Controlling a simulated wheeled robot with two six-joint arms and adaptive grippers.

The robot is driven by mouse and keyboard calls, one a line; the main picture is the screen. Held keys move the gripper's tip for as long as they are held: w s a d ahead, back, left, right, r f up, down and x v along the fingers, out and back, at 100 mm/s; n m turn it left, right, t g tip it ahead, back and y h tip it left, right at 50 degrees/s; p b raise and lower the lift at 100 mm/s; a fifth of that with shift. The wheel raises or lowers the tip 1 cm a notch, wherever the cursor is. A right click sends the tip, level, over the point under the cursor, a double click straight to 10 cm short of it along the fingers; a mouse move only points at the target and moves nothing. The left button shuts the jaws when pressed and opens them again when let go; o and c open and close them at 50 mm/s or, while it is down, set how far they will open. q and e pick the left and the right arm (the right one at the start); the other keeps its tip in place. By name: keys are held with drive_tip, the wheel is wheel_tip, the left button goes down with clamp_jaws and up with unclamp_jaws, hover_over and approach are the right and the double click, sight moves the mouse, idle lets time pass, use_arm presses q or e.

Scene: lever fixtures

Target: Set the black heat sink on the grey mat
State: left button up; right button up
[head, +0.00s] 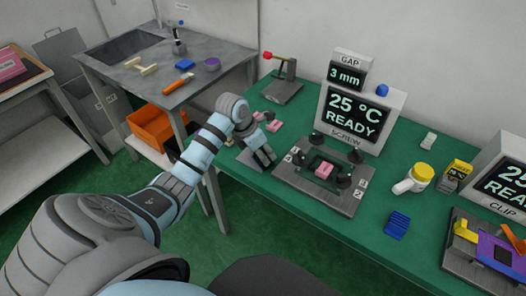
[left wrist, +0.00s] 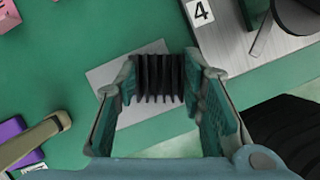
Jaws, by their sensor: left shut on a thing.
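The black heat sink (left wrist: 158,78) is finned and sits between the fingers of my left gripper (left wrist: 160,88), which is shut on it. The grey mat (left wrist: 108,82) lies on the green bench below and behind the heat sink in the left wrist view, partly covered by it. I cannot tell whether the heat sink touches the mat. In the head view my left gripper (head: 265,156) is low over the mat (head: 248,161), and the heat sink is hard to make out there. My right gripper is not in view.
The SCREW fixture (head: 345,205) with a pink block (head: 324,170) stands just right of the mat. Pink pieces (head: 273,125) and a red-knobbed lever fixture (head: 284,85) are behind.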

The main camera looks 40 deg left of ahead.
use_arm(q)
drive_tip(key=o, duration=1.2)
drive_tip(key=shift+c, duration=0.2)
drive_tip(key=shift+r, duration=0.1)
drive_tip(key=p+v, duration=0.1)
drive_tip(key=v, duration=1.1)
